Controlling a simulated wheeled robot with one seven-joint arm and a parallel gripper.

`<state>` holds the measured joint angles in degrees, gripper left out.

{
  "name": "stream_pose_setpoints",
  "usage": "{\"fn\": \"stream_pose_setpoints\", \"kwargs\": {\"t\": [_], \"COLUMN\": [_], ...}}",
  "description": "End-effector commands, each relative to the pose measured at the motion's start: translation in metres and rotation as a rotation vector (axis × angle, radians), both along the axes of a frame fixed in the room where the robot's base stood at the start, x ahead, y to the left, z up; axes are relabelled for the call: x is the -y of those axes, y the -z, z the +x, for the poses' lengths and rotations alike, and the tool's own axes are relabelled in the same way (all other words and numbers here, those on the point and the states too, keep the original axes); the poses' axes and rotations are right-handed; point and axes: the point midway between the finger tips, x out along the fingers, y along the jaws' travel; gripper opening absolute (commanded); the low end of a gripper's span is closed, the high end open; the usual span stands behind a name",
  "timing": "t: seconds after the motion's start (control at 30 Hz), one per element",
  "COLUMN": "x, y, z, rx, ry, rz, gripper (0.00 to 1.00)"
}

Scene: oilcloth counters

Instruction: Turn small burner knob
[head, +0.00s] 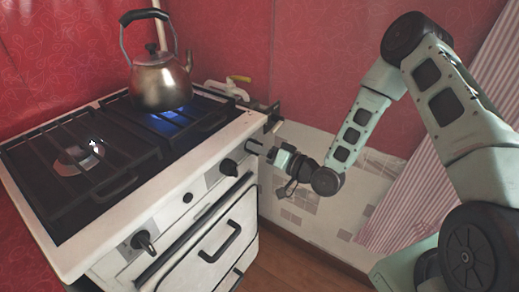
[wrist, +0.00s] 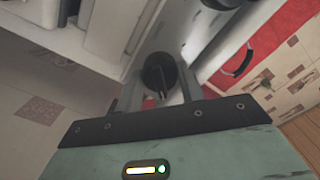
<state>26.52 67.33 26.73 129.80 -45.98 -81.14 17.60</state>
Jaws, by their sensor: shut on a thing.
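In the wrist view a round black knob (wrist: 158,73) on the stove's pale front panel sits between the two fingers of my gripper (wrist: 161,88). The fingers are shut on it, one on each side. In the head view my gripper (head: 254,147) is at the right end of the stove front (head: 165,222), and it hides the held knob. A blue flame (head: 168,121) burns under the kettle; no clear flame shows at the left burner (head: 78,157).
A metal kettle (head: 160,80) stands on the rear right burner grate. The oven door handle (head: 220,241) sticks out below the panel. A yellow-handled valve (head: 239,79) is behind the stove. Tiled wall and a striped curtain (head: 440,150) lie to the right.

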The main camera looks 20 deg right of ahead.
Motion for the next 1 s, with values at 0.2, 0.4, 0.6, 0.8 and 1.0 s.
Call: {"fn": "stream_pose_setpoints", "kwargs": {"t": [0.2,0.4,0.6,0.8,1.0], "x": [0.001,0.001,0.0,0.001,0.015], "y": [0.001,0.001,0.001,0.001,0.002], "z": [0.0,0.0,0.0,-0.001,-0.02], "rx": [-0.006,-0.006,-0.006,-0.005,-0.008], "ry": [0.001,0.001,0.001,0.0,0.001], "rz": [0.005,0.004,0.004,0.004,0.004], "gripper": [0.16,0.16,0.6,0.6,0.6]}}
